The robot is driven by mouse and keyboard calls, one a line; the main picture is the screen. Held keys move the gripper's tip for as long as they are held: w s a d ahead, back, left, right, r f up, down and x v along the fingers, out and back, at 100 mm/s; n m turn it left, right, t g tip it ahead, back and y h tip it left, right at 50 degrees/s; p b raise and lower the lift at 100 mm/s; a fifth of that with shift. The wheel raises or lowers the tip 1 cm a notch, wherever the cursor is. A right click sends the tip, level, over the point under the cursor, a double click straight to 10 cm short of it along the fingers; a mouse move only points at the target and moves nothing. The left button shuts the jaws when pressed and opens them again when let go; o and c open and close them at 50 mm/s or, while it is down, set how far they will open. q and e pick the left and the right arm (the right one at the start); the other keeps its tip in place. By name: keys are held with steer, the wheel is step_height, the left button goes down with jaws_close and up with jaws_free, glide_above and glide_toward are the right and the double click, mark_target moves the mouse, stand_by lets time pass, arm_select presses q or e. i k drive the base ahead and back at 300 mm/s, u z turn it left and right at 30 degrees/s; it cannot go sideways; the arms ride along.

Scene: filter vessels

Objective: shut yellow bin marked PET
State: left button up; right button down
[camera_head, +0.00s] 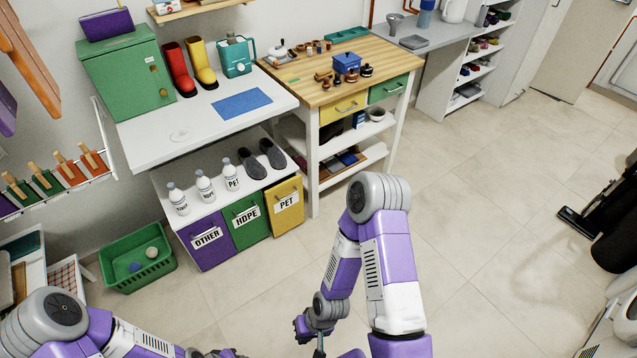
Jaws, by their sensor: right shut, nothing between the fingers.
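The yellow bin marked PET (288,209) is the rightmost of three bins under the low white shelf. Its front looks about in line with the green HDPE bin (248,219) beside it; a small gap cannot be ruled out from here. The purple OTHER bin (209,246) is at the left end. My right gripper (319,348) is at the bottom edge, shut and empty, pointing down, well apart from the bins. My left gripper (216,353) barely shows at the bottom edge, and its fingers are cut off.
Three white bottles (205,186) and dark slippers (262,158) stand on the shelf above the bins. A wooden-topped workbench (322,92) stands to the right. The tiled floor before the bins is clear.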

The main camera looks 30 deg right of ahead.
mark_target(285, 210)
steer(key=z, duration=0.4)
steer(key=i, duration=1.6)
steer(key=u, duration=0.6)
